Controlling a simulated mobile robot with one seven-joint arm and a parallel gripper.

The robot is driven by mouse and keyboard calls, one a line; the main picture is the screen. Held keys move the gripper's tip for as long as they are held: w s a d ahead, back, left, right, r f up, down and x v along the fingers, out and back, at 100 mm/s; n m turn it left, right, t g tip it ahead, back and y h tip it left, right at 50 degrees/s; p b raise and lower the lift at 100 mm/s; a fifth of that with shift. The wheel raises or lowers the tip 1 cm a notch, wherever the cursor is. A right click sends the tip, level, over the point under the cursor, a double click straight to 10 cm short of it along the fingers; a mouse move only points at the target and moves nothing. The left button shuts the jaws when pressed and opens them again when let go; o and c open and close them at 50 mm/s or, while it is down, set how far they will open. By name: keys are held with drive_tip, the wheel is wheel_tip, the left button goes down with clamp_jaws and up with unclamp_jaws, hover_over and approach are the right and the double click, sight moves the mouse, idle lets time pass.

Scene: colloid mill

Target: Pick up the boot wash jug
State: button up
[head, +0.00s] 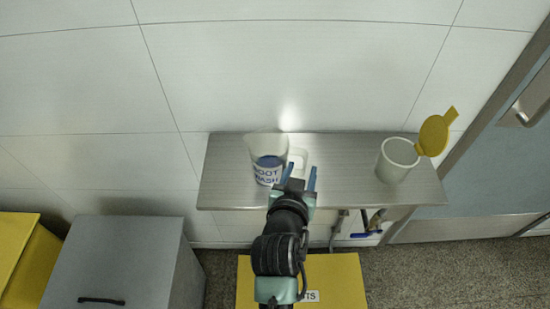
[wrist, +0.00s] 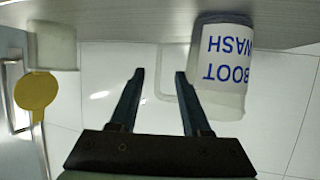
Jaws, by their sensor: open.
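The boot wash jug (head: 266,160) is a whitish translucent jug with blue lettering and a handle on its right. It stands upright on the left part of a steel shelf (head: 340,185). In the wrist view the jug (wrist: 222,65) appears upside down at the upper right, its pale handle (wrist: 168,82) reaching left between the fingers. My gripper (head: 299,180) is open and empty, close in front of the handle. In the wrist view the gripper (wrist: 159,75) has its blue fingertips spread on either side of the handle's outer part. I cannot tell whether they touch it.
A white container (head: 398,160) with an open yellow lid (head: 436,133) stands at the shelf's right. A tiled wall is behind. A yellow box (head: 330,280) is below, a grey bin (head: 120,262) at lower left, and a door (head: 510,150) at right. The shelf's middle is clear.

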sight(304, 166)
drive_tip(key=shift+x, duration=1.95)
drive_tip(key=shift+d+r, duration=0.1)
drive_tip(key=shift+d, duration=0.05)
clamp_jaws()
